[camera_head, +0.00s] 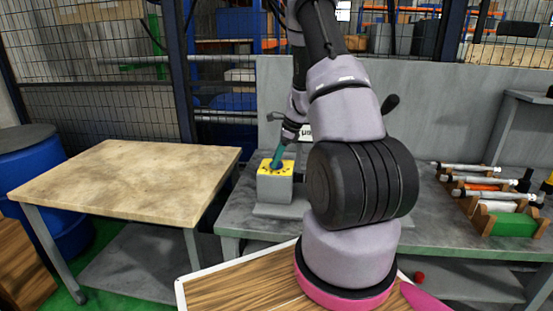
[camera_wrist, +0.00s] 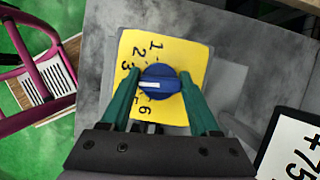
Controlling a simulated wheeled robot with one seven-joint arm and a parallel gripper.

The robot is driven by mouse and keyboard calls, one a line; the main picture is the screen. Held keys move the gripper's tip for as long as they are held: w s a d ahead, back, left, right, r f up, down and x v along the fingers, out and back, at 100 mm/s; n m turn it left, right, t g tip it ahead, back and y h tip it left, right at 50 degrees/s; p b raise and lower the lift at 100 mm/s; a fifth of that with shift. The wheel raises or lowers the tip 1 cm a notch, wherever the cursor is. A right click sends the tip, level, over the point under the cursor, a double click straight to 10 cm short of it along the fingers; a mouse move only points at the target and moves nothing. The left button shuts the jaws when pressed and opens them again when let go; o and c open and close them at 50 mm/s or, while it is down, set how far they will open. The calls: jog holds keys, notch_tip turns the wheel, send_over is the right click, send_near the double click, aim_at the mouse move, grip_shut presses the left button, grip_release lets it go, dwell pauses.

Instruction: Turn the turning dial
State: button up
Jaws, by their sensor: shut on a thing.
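The turning dial (camera_wrist: 160,82) is a round blue knob with a white pointer bar, on a yellow plate (camera_wrist: 190,50) marked with black numbers. In the wrist view the white bar points left, and some numbers are hidden by the knob and my gripper. In the head view the yellow plate (camera_head: 268,166) tops a grey box (camera_head: 274,189) on the workbench. My gripper (camera_wrist: 158,88) has green fingers, one on each side of the knob, closed on it. In the head view my gripper (camera_head: 278,160) reaches down onto the box from above.
A grey workbench (camera_head: 237,212) carries the box. A rack with several rod-like tools (camera_head: 487,190) stands on the right. A wooden-topped table (camera_head: 130,178) stands empty on the left. A white sign with black figures (camera_wrist: 292,150) is close at the lower right in the wrist view.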

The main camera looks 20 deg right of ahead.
jog(key=shift+n+g, duration=0.3)
jog(key=shift+n, duration=0.4)
jog(key=o, duration=1.3)
jog(key=shift+r, duration=0.1)
jog(key=v, duration=1)
jog(key=shift+d+r, duration=0.3)
